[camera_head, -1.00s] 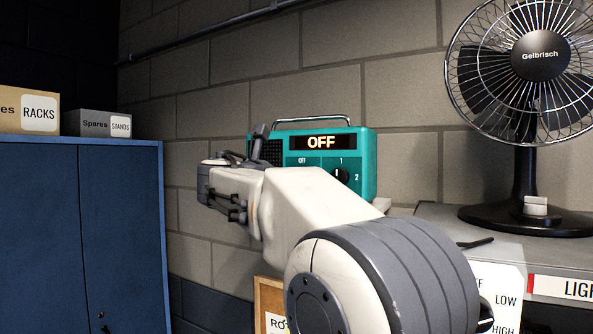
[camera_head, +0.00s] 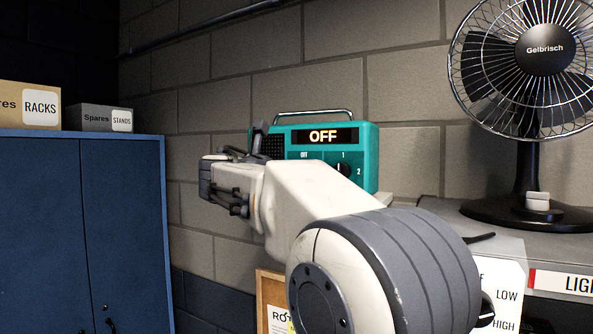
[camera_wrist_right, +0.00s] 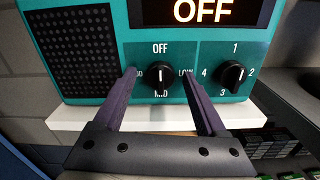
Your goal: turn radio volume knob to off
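The teal radio (camera_head: 370,148) stands against the block wall, and its display (camera_head: 322,136) reads OFF. In the right wrist view, the black volume knob (camera_wrist_right: 160,82) has OFF above it, MID below and LOW at its right. Its white mark points up toward OFF. My right gripper (camera_wrist_right: 158,74) is open, one finger on each side of this knob, with gaps showing between fingers and knob. In the head view my right arm hides the radio's lower left and this knob. My left gripper is in neither view.
A second knob (camera_wrist_right: 232,76), numbered 1 to 4, sits just right of my right finger. The radio rests on a white ledge (camera_wrist_right: 75,122). A black fan (camera_head: 530,120) stands on a grey surface at right; a blue cabinet (camera_head: 80,220) is at left.

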